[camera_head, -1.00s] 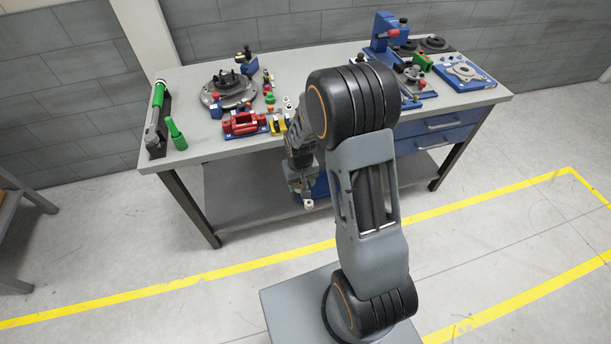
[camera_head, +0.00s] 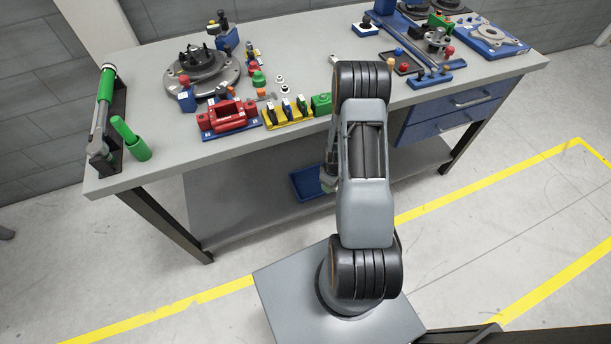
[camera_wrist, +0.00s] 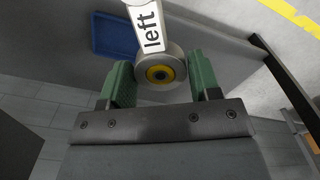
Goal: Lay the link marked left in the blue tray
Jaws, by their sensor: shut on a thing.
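The link marked "left" (camera_wrist: 149,32) is a pale bar with a round end and a yellow bushing; its far end runs out of the top of the wrist view. My gripper (camera_wrist: 160,68) has its green fingers on either side of the round end and is shut on it. The blue tray (camera_wrist: 97,36) lies beyond the link, to its left in the wrist view, partly hidden behind it. In the head view the tray (camera_head: 308,190) is on the bench's lower shelf, and my arm hides most of the gripper and the link.
The grey bench top (camera_head: 160,172) above the shelf carries a round flange fixture (camera_head: 203,75), a red block (camera_head: 228,115), a yellow rack (camera_head: 287,113) and a green cylinder (camera_head: 131,140). Blue drawers (camera_head: 450,117) hang at the right. The shelf (camera_head: 240,180) around the tray looks clear.

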